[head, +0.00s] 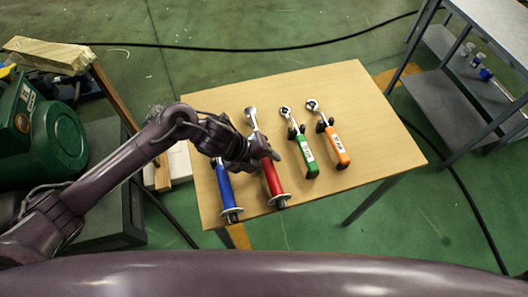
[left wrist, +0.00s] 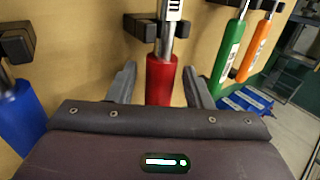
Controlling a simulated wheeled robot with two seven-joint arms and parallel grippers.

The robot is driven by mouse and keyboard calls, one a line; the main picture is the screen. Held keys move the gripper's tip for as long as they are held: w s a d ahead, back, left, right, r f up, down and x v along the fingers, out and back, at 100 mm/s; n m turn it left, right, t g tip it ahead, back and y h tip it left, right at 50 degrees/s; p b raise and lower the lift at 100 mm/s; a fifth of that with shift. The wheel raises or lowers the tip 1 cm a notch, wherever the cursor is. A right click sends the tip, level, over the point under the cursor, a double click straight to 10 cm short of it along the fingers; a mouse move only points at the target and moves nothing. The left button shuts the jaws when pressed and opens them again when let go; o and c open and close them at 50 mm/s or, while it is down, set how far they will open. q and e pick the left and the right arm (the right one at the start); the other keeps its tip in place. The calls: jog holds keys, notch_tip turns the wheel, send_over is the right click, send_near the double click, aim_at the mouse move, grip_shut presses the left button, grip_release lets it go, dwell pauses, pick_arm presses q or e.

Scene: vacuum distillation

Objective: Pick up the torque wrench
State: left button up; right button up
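Several torque wrenches lie side by side on the wooden table: one with a blue handle (head: 226,188), one red (head: 273,182), one green (head: 306,160) and one orange (head: 338,148). My left gripper (head: 268,156) is over the red-handled wrench and hides its middle. In the left wrist view, the open fingers (left wrist: 160,84) stand on either side of the red handle (left wrist: 161,76), with a gap on each side. The blue handle (left wrist: 20,118) is left of the gripper; the green (left wrist: 229,55) and orange (left wrist: 257,48) handles are to the right. My right gripper is not in view.
The table (head: 380,150) is bare to the right and behind the wrenches. Small black holders (left wrist: 16,42) stand beside the wrenches. A grey shelf (head: 450,105) is at the right. A green machine (head: 50,135) and wooden beams (head: 48,55) are at the left.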

pick_arm(q)
grip_shut()
jog(key=shift+w+r, duration=0.15)
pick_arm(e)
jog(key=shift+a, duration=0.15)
pick_arm(q)
jog(key=shift+r, duration=0.1)
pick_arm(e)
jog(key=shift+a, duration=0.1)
